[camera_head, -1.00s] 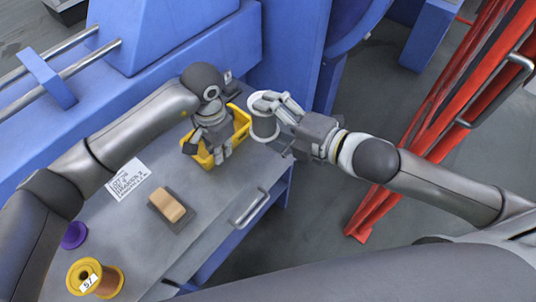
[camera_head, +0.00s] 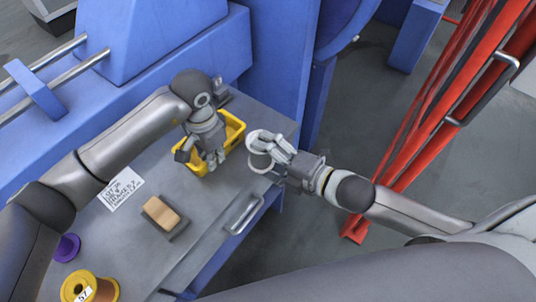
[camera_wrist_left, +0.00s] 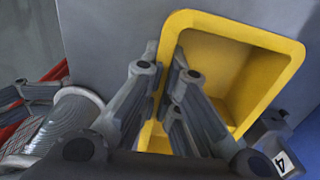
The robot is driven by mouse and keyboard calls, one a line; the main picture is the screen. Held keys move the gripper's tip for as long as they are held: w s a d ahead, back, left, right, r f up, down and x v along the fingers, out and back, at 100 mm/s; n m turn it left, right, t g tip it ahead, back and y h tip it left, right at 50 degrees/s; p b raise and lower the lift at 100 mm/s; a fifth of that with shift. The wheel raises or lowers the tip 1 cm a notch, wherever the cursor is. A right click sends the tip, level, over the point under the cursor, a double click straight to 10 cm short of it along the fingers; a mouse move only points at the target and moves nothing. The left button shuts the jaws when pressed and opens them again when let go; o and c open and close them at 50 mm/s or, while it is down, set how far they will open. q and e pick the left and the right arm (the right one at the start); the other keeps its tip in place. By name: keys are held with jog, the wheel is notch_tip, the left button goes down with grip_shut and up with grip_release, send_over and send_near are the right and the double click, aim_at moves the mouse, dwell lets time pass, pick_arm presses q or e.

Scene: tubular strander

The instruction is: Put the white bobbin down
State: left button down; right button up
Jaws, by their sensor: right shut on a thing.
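The bobbin (camera_wrist_left: 70,122) shows at the left there.
On the table are a tan block on a dark base (camera_head: 162,214), a paper label (camera_head: 120,188), a purple spool (camera_head: 67,247) and a yellow-flanged copper spool (camera_head: 88,288). Blue machinery (camera_head: 150,40) stands behind. A red frame (camera_head: 440,120) stands at right, past open floor.

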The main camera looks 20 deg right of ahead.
jog(key=shift+r, duration=0.1)
jog(key=o, duration=1.3)
jog(key=shift+f, duration=0.25)
jog(key=shift+o, duration=1.2)
jog(key=shift+r, duration=0.2)
